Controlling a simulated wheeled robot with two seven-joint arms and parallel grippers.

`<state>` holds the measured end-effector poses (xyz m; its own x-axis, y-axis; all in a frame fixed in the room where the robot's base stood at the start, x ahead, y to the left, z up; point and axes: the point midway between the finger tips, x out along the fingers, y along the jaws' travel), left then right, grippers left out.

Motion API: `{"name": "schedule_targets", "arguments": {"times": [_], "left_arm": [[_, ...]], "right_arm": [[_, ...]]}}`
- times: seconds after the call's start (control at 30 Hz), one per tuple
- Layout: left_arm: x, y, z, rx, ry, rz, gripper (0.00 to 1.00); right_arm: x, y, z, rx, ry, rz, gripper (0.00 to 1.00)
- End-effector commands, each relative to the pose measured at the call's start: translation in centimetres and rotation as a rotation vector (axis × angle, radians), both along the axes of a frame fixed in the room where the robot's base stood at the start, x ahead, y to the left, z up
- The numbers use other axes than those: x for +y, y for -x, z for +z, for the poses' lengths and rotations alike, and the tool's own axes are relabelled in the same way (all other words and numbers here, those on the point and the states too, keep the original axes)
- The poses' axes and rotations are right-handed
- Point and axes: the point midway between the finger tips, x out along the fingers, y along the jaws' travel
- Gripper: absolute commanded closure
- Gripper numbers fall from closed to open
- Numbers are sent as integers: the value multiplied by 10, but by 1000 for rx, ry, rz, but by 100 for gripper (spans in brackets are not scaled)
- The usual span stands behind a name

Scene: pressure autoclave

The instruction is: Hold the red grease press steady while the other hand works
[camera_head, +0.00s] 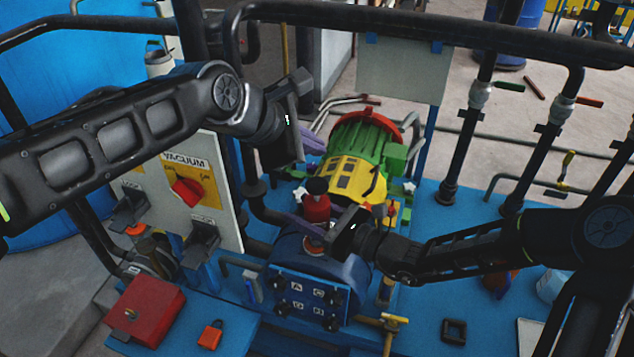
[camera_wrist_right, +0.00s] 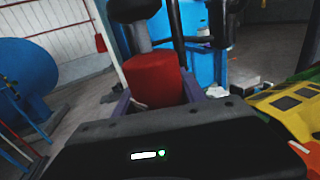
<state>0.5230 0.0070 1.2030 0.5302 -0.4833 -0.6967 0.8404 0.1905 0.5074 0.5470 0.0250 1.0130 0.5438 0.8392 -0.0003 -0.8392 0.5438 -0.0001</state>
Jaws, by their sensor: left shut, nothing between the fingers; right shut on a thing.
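The red grease press (camera_head: 316,207) is a red cylinder with a black knob on top, upright above the dark blue tank at the centre of the head view. My right gripper (camera_head: 308,225) comes in from the right and is shut on it low down. In the right wrist view the red grease press (camera_wrist_right: 156,80) stands between the purple fingers, with its dark knob above. My left gripper (camera_head: 314,144) is shut and empty, higher up and behind the press, beside the green and yellow motor (camera_head: 355,165). Its fingertips are partly hard to make out.
The vacuum panel (camera_head: 228,210) with a red knob stands left of the press. Below is the dark blue tank (camera_head: 285,262) with a lettered front plate. A red box (camera_head: 147,308) and an orange padlock-like piece (camera_head: 210,335) lie front left. Black pipes (camera_head: 460,150) rise at right.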

Motion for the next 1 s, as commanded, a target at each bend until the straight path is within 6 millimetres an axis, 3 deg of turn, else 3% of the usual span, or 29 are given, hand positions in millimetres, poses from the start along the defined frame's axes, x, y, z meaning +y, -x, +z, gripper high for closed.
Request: {"name": "schedule_targets", "arguments": {"times": [0.17,0.2,0.47,0.8,1.0], "left_arm": [[0,0,0,0,0,0,100],[0,0,0,0,0,0,100],[0,0,0,0,0,0,100],[0,0,0,0,0,0,100],[0,0,0,0,0,0,100]], "right_arm": [[0,0,0,0,0,0,100],[0,0,0,0,0,0,50],[0,0,0,0,0,0,28],[-2,1,0,0,0,-1,26],[-19,10,0,0,1,-3,26]]}}
